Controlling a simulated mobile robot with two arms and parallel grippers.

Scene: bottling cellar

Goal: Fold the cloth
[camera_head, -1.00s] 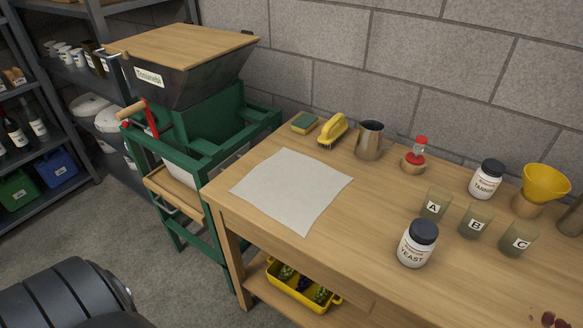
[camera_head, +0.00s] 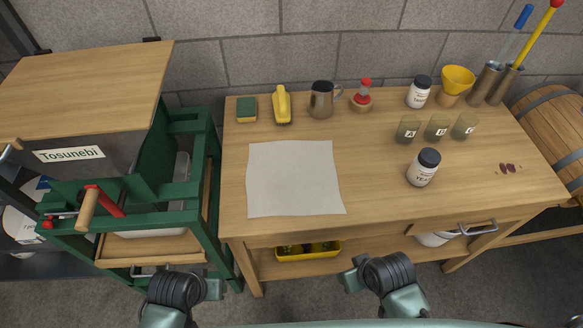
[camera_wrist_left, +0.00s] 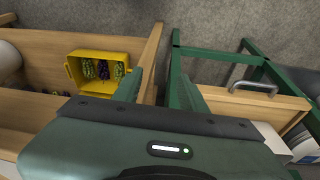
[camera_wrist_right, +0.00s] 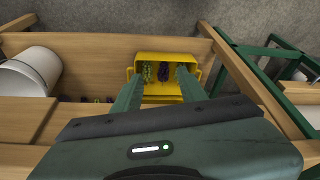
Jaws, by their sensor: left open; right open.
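The cloth (camera_head: 293,178) is a pale grey-white square. It lies flat and spread out on the left part of the wooden table (camera_head: 385,205), near the front edge. No fold shows in it. My left gripper (camera_wrist_left: 165,92) is open and empty in the left wrist view, with its fingers apart over the gap between table and green frame. My right gripper (camera_wrist_right: 158,85) is open and empty in the right wrist view, pointing toward the yellow crate. In the head view my arms show at the bottom, in front of the table, apart from the cloth. The cloth is not in either wrist view.
Behind the cloth stand a sponge (camera_head: 246,109), a yellow brush (camera_head: 282,106) and a metal jug (camera_head: 322,100). A yeast jar (camera_head: 424,167) and several labelled cups stand to the right. The green press (camera_head: 130,215) is on the left. A yellow crate (camera_head: 308,250) sits below the tabletop.

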